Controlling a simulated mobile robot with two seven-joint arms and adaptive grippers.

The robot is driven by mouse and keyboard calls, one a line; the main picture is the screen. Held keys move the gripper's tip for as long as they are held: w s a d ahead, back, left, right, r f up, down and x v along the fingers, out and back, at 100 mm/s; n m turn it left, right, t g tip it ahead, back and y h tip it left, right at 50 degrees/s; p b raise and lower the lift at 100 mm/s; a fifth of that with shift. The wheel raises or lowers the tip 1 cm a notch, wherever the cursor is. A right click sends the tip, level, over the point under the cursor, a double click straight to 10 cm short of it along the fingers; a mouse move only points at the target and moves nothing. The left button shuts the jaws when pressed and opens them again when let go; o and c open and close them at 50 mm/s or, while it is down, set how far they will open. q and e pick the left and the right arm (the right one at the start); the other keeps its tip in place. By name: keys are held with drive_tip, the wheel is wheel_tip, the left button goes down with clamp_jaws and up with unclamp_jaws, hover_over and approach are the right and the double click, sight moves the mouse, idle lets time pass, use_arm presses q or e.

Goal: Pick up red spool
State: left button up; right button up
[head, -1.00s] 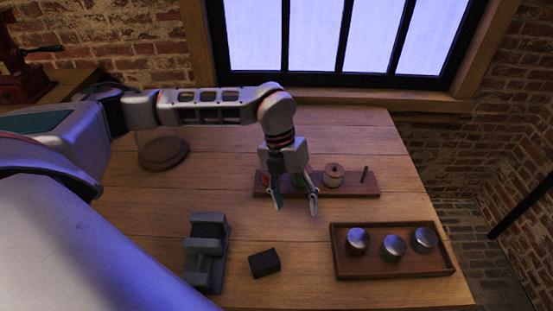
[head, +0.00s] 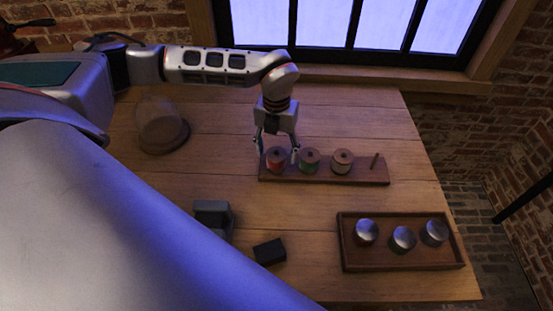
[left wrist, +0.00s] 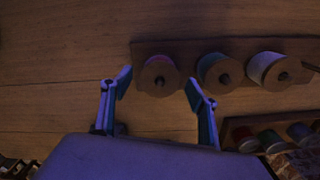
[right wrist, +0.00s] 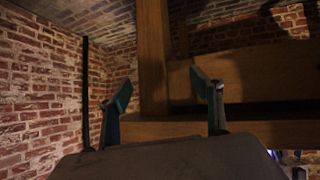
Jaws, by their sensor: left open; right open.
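The red spool (head: 275,161) sits at the left end of the wooden peg rack (head: 325,176), on a peg. It also shows in the left wrist view (left wrist: 158,76), between and just beyond the fingertips. My left gripper (head: 277,148) is open and empty, its fingers pointing down around the red spool's place, not closed on it. In the left wrist view the left gripper (left wrist: 159,80) has its fingers spread to either side of the spool. My right gripper (right wrist: 165,85) is open and empty, away from the table, facing brick wall and wooden beams.
A green spool (head: 309,160) and a pale spool (head: 342,161) stand right of the red one, then an empty peg (head: 375,160). A wooden tray (head: 358,262) holds three metal-lidded jars. A black block (head: 269,251), a grey device (head: 212,217) and a glass dome (head: 158,125) stand on the table.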

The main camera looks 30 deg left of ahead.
use_arm(q)
drive_tip(key=shift+f, duration=0.8)
drive_tip(key=c, duration=1.3)
drive_tip(key=shift+r, duration=0.15)
